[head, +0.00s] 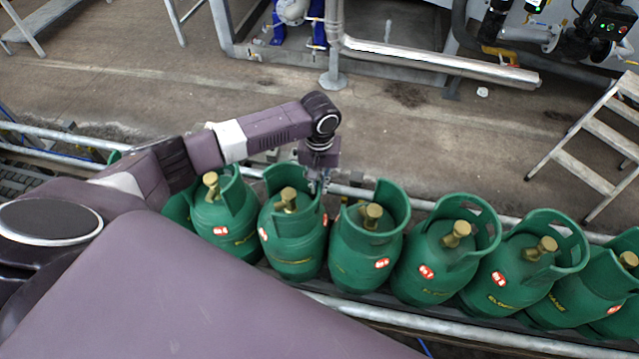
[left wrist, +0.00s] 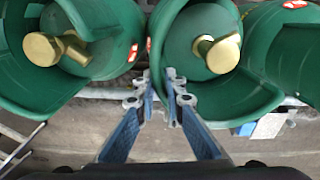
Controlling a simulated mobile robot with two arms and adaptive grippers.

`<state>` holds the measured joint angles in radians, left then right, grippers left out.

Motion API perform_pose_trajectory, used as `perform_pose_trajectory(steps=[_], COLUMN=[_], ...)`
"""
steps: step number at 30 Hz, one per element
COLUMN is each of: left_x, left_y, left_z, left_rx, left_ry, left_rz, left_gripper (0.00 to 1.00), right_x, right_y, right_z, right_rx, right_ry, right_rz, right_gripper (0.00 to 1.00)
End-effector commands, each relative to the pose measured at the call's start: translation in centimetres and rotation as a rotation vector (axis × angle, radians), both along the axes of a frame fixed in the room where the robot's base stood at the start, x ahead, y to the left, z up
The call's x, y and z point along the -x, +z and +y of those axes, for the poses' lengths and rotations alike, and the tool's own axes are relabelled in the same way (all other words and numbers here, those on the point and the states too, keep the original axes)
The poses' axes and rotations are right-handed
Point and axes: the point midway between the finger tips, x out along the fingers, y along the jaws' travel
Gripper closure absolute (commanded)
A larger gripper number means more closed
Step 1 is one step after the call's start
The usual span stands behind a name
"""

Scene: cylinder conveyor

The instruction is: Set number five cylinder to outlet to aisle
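A row of green gas cylinders with brass valves stands on the conveyor. The second clear one from the left (head: 293,243) has red-and-white labels too small to read surely. The cylinder to its right (head: 368,252) seems labelled No 6, and the one to its left (head: 222,222) seems No 4. My left gripper (head: 318,185) is low at the far side between the second and third cylinders. In the left wrist view, its two fingers (left wrist: 158,82) are a little apart at the collar edge of the right-hand cylinder (left wrist: 262,92). Contact cannot be told. My right gripper is out of view.
More cylinders (head: 447,262) stand close together to the right. Conveyor rails (head: 420,203) run along both sides. Beyond is open concrete floor (head: 420,120), with a step ladder (head: 596,150) at right and pipework (head: 430,60) at the back.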

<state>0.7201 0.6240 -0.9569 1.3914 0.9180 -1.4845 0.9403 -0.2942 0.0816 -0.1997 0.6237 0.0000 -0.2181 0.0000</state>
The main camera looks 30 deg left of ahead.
Motion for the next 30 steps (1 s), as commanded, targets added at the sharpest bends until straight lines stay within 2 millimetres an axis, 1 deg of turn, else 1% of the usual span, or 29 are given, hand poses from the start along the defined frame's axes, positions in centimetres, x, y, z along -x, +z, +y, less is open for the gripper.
perform_pose_trajectory(steps=[2, 7, 15, 30], left_x=[0.0, -0.1, -0.2, -1.2], left_y=[0.0, 0.1, 0.1, 0.3], left_z=[-0.1, -0.1, -0.1, -0.1], left_rx=[0.002, 0.002, 0.002, 0.001], left_ry=[0.000, -0.001, 0.002, 0.046], left_rz=[-0.002, -0.002, -0.003, -0.008], left_gripper=[1.00, 1.00, 1.00, 1.00], right_x=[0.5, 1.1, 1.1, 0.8], right_y=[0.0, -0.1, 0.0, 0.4], right_z=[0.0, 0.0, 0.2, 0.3], right_rx=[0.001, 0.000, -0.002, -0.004], right_ry=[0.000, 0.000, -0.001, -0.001], right_rz=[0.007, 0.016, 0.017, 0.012], right_gripper=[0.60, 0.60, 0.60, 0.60])
